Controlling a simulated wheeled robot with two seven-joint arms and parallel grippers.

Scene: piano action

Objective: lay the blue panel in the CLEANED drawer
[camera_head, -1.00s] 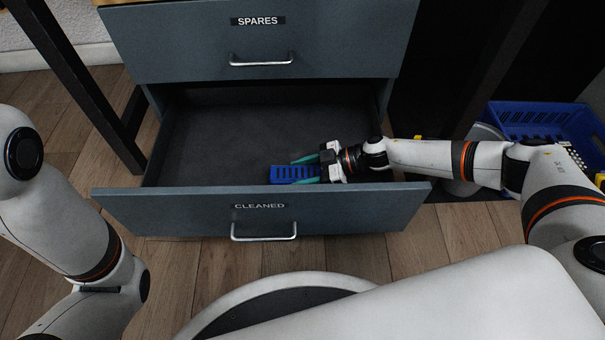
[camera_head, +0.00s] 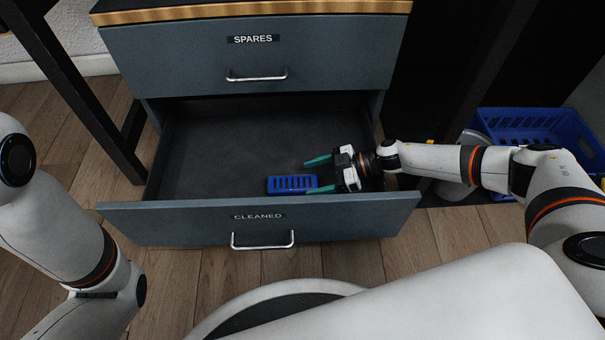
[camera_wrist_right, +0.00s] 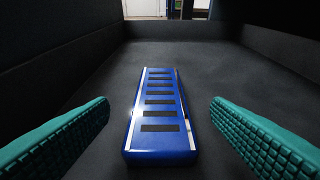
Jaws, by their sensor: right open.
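The blue panel (camera_head: 291,184), a slotted blue bar, lies flat on the floor of the open CLEANED drawer (camera_head: 200,217), close behind its front wall. My right gripper (camera_head: 312,177) is open inside the drawer, just to the right of the panel. In the right wrist view the panel (camera_wrist_right: 158,112) lies between the two spread teal fingers (camera_wrist_right: 160,135), with a gap on each side and touching neither. My left arm shows at the left edge, but its gripper is out of the picture.
The SPARES drawer (camera_head: 253,60) above is shut. A blue crate (camera_head: 545,125) stands on the floor at the right. A dark table leg (camera_head: 75,90) stands left of the cabinet. The rest of the CLEANED drawer floor is empty.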

